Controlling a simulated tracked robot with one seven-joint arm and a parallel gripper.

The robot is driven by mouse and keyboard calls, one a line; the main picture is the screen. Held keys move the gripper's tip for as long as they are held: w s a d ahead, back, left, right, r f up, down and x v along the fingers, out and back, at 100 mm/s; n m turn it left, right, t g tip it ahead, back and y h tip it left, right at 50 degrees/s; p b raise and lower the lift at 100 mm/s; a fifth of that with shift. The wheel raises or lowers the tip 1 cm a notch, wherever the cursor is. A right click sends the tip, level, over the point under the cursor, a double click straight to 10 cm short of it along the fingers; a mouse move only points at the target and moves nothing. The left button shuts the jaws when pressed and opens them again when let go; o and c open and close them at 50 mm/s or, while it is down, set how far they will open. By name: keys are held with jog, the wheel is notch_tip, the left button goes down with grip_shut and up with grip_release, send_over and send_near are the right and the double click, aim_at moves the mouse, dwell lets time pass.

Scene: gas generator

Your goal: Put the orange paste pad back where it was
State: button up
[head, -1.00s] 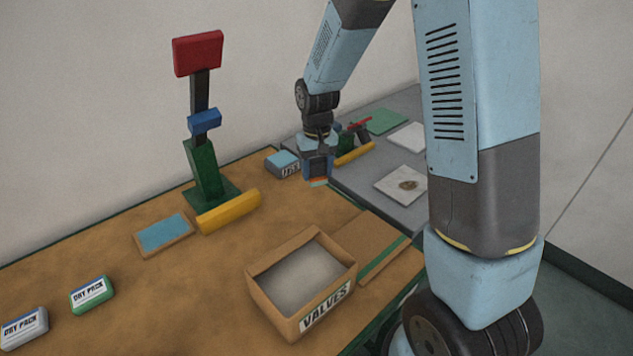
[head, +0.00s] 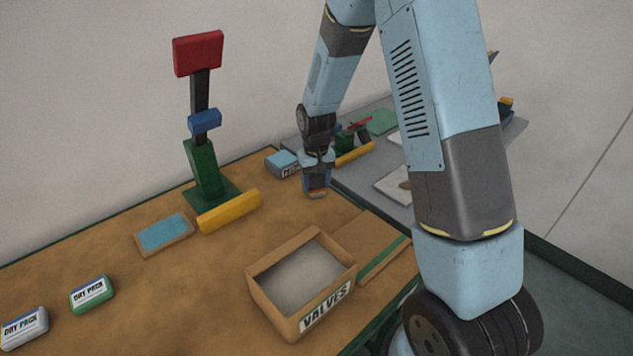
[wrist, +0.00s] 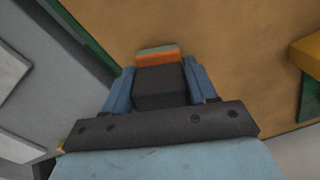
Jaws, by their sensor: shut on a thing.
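The orange paste pad (wrist: 159,57) shows in the wrist view as an orange block with a grey-green edge, at the far end of my gripper (wrist: 160,80). The gripper's blue fingers are shut on it, and its dark middle part hides some of the pad. In the head view, my gripper (head: 316,186) points down at the brown table's back right part, with a small orange strip of the pad (head: 317,194) at its tip. I cannot tell whether the pad touches the table.
A blue-topped labelled box (head: 282,163) is left of the gripper. A green stand (head: 203,170) with a yellow bar (head: 229,211), a blue-topped pad (head: 164,234), two dry packs (head: 92,294) and an open VALVES box (head: 300,280) are on the table. A grey table (head: 365,178) adjoins at right.

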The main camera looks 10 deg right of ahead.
aim_at(316, 175)
jog(key=shift+f, duration=0.1)
jog(key=o, duration=1.1)
notch_tip(316, 175, up, 11)
jog(key=shift+f, duration=0.1)
jog(key=shift+r, duration=0.7)
jog(key=s+d+r+m+t, duration=0.1)
jog(key=s+d+r, duration=0.3)
jog(key=s+r, duration=0.3)
jog(key=s+d+r+t, duration=0.2)
jog(key=s+d+r, duration=0.25)
jog(key=r, duration=0.45)
jog(key=s+d+r+t, duration=0.1)
jog(key=s, duration=0.4)
jog(key=s+d+r+m, duration=0.1)
jog(key=s+d+r, duration=0.1)
jog(key=s, duration=0.4)
jog(key=s+d+r+t, duration=0.1)
jog(key=s+d, duration=0.1)
jog(key=s, duration=0.3)
jog(key=shift+s+d+r+t, duration=0.1)
jog(key=shift+s+r+t, duration=0.2)
jog(key=shift+s+r, duration=0.05)
